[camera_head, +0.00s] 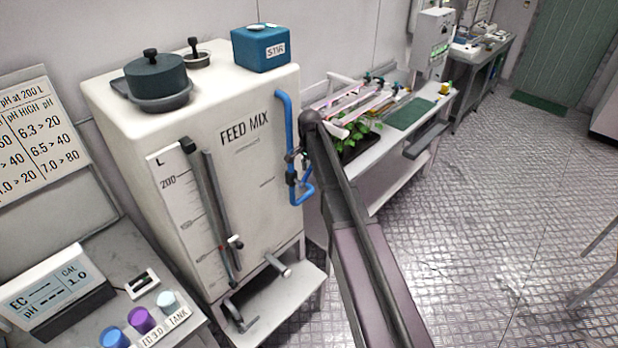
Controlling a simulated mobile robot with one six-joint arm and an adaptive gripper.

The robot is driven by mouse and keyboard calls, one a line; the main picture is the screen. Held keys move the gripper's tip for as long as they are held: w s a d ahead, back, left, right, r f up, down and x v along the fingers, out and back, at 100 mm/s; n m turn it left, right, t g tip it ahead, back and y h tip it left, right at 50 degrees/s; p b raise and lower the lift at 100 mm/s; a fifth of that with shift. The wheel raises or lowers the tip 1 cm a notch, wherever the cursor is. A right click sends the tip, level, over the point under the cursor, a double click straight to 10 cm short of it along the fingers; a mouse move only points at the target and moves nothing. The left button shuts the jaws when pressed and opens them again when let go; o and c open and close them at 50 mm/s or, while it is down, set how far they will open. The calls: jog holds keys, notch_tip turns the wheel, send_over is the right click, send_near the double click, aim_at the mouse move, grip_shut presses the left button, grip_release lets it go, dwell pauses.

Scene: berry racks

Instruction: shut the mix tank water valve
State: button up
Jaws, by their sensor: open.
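The mix tank (246,165) is a large cream box marked FEED MIX, left of centre. A blue water pipe (288,115) runs down its right side and bends back up at the bottom. A small dark valve (291,179) sits on the pipe's lower part; its handle position is too small to tell. My arm rises from the bottom of the view, with its dark joint just right of the pipe. My gripper (297,156) appears as small dark parts beside the pipe, just above the valve, partly hidden by my arm. It is open, and I see nothing held in it. Contact with the valve cannot be told.
A level gauge (187,215) and grey lever fittings (278,266) are on the tank's front. A blue STIR box (261,48) stands on top. A bench (400,150) with plants lies behind my arm. An EC/pH meter (55,290) is at lower left. Floor at right is clear.

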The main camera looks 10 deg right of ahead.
jog(key=shift+f+b, duration=0.6)
jog(key=shift+f, duration=0.25)
grip_shut()
jog(key=shift+a, duration=0.2)
jog(key=shift+d, duration=0.1)
